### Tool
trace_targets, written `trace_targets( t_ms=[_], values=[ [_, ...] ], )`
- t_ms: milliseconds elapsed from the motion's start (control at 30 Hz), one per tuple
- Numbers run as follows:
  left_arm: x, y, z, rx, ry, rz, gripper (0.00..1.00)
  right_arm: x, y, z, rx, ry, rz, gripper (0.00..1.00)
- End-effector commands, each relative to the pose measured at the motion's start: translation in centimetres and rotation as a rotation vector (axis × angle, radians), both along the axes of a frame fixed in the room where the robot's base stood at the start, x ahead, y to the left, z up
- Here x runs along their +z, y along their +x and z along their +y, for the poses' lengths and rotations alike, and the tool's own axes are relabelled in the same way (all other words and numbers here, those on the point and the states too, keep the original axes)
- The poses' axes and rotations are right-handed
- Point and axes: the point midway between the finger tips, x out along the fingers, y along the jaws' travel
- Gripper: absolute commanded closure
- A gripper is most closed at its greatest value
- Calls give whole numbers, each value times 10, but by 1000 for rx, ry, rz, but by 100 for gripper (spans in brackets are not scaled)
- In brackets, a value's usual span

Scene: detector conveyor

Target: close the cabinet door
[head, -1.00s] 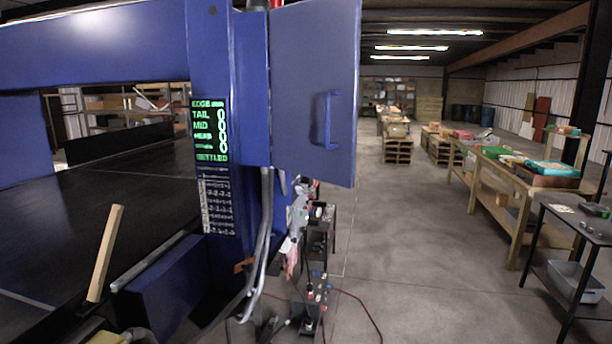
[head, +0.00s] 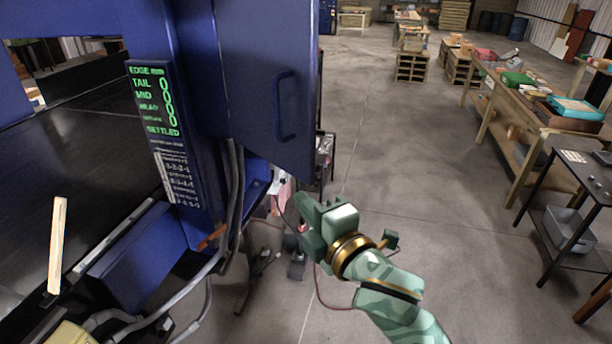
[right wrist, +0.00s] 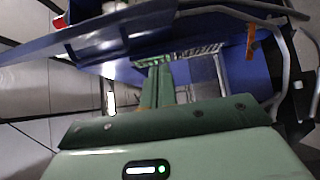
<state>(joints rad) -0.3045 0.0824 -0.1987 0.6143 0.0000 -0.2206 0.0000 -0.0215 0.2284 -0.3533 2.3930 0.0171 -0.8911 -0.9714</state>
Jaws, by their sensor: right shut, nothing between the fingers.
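The blue cabinet door (head: 250,100) stands open, swung out from the blue cabinet frame (head: 195,190) beside the conveyor. Its blue loop handle (head: 287,105) is on the face toward me, near the free edge. My right gripper (head: 304,205), green with a gold band at the wrist, is just below the door's lower free corner. It is shut and empty; I cannot tell whether it touches the door. In the right wrist view the shut fingers (right wrist: 155,88) point toward the cabinet, with the door panel (right wrist: 85,42) crossing above them. My left gripper is not in view.
A lit display (head: 155,105) is on the frame left of the door. Grey hoses (head: 232,200) hang below the door. A wooden stick (head: 57,245) stands at the conveyor's edge. Workbenches (head: 520,135) and a black cart (head: 565,200) line the right; the floor between is clear.

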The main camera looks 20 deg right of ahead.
Motion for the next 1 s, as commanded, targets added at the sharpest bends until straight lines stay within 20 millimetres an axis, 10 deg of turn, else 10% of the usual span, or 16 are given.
trace_targets(
  t_ms=[300, 1000],
  values=[
    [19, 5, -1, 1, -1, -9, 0, 4, 62, 6, -3, -3, 0, 100],
    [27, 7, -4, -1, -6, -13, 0, 2, 75, -24, 2, 1, -1, 100]
  ],
)
